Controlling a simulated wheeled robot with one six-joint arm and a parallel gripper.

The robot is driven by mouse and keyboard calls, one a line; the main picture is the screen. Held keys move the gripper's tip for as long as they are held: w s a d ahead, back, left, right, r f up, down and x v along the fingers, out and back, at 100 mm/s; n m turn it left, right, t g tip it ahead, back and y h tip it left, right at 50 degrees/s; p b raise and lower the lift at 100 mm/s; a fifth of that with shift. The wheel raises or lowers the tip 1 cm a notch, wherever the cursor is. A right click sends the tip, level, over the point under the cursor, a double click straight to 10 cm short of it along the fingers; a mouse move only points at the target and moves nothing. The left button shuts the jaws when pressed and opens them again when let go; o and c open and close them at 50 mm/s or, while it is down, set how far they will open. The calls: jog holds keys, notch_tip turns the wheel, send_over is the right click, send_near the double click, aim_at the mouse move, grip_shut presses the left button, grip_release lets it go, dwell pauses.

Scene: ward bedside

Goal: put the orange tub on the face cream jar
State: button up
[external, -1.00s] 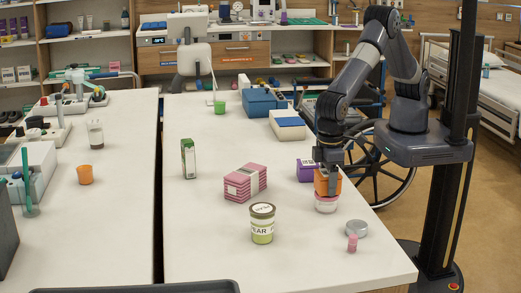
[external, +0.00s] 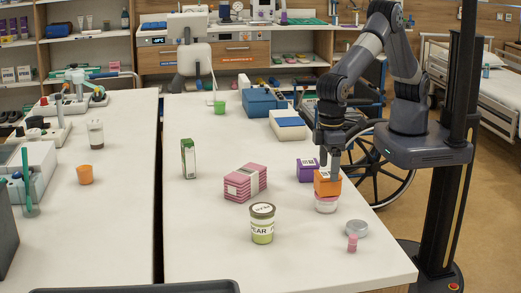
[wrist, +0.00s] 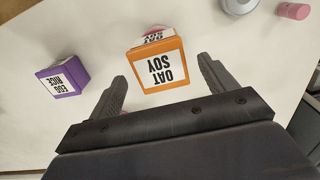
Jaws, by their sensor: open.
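The orange tub (external: 325,187), labelled "OAT SOY" in the wrist view (wrist: 162,66), sits on top of the face cream jar (external: 326,206), a low clear-and-white jar with a pinkish rim. The jar stands on the table near its right edge. In the wrist view the tub hides most of the jar; a bit of pink shows behind it. My gripper (external: 333,162) is just above the tub in the external view. In the wrist view my gripper (wrist: 165,85) is open, its fingers apart on either side of the tub, with gaps.
A purple box (external: 306,170) stands just behind the tub. A grey round tin (external: 356,228) and a pink cylinder (external: 352,243) are in front at right. A pear jar (external: 262,226) and a pink striped box (external: 244,184) stand to the left. The table's front is mostly clear.

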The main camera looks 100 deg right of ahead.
aim_at(328, 173)
notch_tip(328, 173, up, 7)
jog(key=shift+r+b, duration=0.15)
jog(key=shift+b, duration=0.15)
